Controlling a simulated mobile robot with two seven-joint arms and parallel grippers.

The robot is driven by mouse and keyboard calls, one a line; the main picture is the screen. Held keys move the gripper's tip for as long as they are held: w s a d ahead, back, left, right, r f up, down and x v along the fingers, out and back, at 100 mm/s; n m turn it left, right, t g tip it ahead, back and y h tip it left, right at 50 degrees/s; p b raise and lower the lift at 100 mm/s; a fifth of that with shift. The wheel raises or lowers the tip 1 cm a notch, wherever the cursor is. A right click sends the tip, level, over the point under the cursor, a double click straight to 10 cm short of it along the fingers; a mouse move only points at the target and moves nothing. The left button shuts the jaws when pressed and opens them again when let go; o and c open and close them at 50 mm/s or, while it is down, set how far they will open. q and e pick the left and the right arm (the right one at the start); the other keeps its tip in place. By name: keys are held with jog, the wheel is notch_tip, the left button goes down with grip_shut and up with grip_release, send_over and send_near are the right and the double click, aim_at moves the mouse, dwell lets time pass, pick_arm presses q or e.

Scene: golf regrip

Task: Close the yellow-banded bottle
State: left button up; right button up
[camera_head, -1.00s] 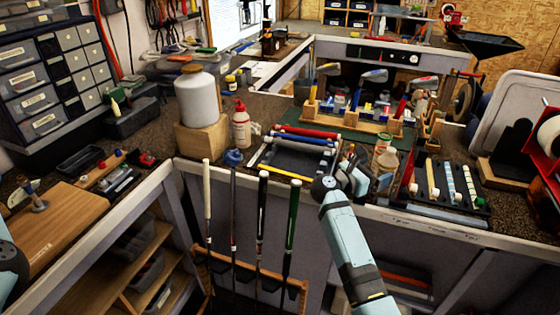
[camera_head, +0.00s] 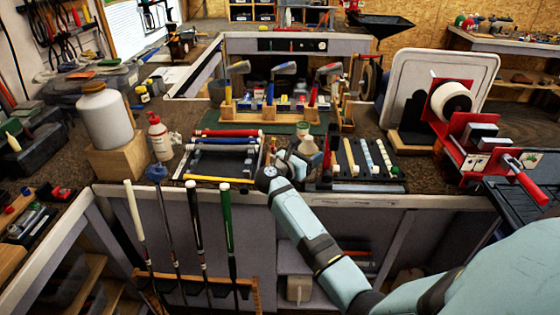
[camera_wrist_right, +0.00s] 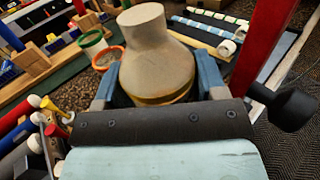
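The yellow-banded bottle (camera_wrist_right: 155,60) is beige, with a wide body, a narrower neck and a yellow band low on its body. It fills the middle of the right wrist view and looks upright; I cannot make out a separate cap on it. In the head view it (camera_head: 307,146) stands between two black trays on the bench. My right gripper (camera_wrist_right: 160,75) has one finger on each side of the bottle, very close to its body. I cannot tell whether the fingers press on it. It also shows in the head view (camera_head: 298,166). My left gripper is out of view.
A grip tray (camera_head: 220,160) lies left of the bottle and another tray (camera_head: 365,160) right of it. Open cups, one green-rimmed (camera_wrist_right: 90,39) and one orange-rimmed (camera_wrist_right: 108,58), stand close behind. Golf clubs (camera_head: 196,215) stand at the bench front. A red dispenser (camera_head: 470,125) is at right.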

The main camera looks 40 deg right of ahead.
jog(key=c, duration=0.5)
jog(key=shift+o, duration=0.2)
jog(key=shift+r, duration=0.1)
